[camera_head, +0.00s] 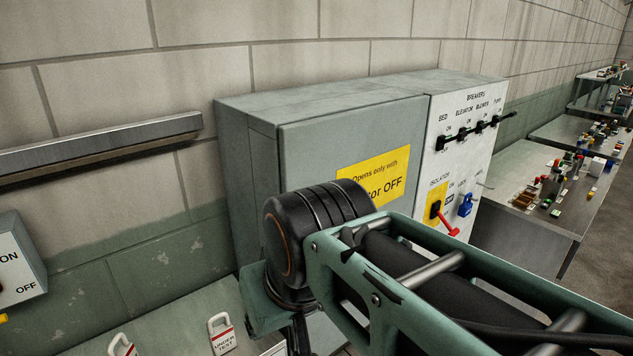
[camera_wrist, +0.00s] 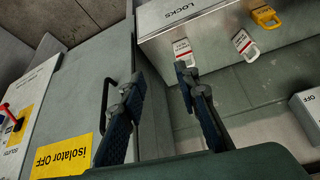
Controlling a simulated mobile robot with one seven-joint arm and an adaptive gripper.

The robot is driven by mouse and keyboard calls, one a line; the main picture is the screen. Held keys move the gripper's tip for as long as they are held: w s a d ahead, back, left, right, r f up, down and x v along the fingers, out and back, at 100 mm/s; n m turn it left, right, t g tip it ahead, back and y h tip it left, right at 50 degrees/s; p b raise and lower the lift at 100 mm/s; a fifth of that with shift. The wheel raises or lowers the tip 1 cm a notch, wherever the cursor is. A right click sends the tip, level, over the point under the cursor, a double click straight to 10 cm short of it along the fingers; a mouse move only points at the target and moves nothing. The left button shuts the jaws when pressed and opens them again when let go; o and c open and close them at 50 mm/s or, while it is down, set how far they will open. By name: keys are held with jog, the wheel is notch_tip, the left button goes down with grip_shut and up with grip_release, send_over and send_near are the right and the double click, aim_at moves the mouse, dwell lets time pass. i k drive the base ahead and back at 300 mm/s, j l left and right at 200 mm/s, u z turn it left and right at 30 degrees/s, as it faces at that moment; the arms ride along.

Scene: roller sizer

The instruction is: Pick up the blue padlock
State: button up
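The blue padlock (camera_head: 465,207) is at the lower right of the white breaker panel (camera_head: 463,140) in the head view. It is just right of the yellow isolator plate (camera_head: 436,203) with its red handle (camera_head: 449,228). In the head view my arm mostly hides the gripper.
A grey box marked LOCKS (camera_wrist: 200,20) bears white-and-red tagged padlocks (camera_wrist: 183,50) and a yellow padlock (camera_wrist: 265,16). The grey cabinet (camera_head: 300,130) has a yellow warning sign (camera_head: 372,173) and a dark door handle (camera_wrist: 105,95). Cluttered tables (camera_head: 515,165) stand at the right.

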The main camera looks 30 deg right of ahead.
aim_at(465, 208)
jog(key=z, duration=1.85)
jog(key=i+z, duration=0.15)
jog(key=i, duration=0.2)
